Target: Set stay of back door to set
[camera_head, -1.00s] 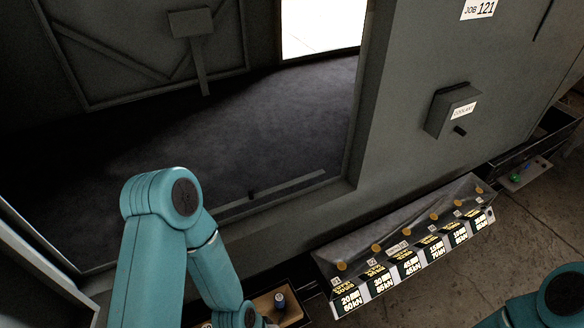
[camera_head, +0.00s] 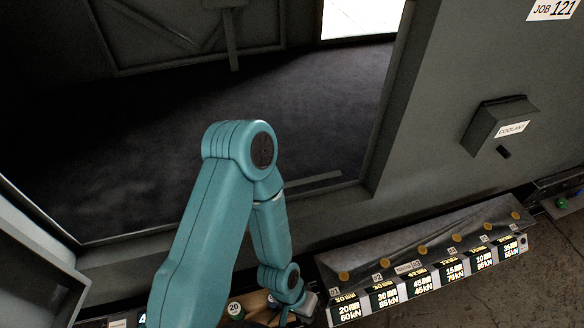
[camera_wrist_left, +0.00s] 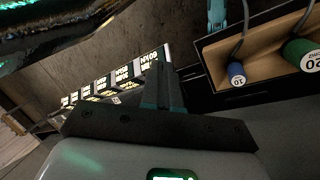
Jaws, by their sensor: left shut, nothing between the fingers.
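In the head view a dark panel with a raised frame and diagonal brace (camera_head: 185,25) stands at the far side of the enclosure; it may be the back door. A grey post (camera_head: 233,45) with a box on top stands in front of it. I cannot tell whether this is the stay, or its setting. My left gripper (camera_head: 308,306) is low at the near side, outside the enclosure and far from that panel. In the left wrist view its fingers (camera_wrist_left: 163,85) are together and empty. My right gripper is out of view.
A rack of labelled slots (camera_head: 425,265) lies right of my left gripper. A tray (camera_wrist_left: 260,47) holds a blue plug (camera_wrist_left: 236,72) and a green plug (camera_wrist_left: 302,53). A coolant box (camera_head: 500,125) juts from the right wall. The dark enclosure floor (camera_head: 130,130) is clear.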

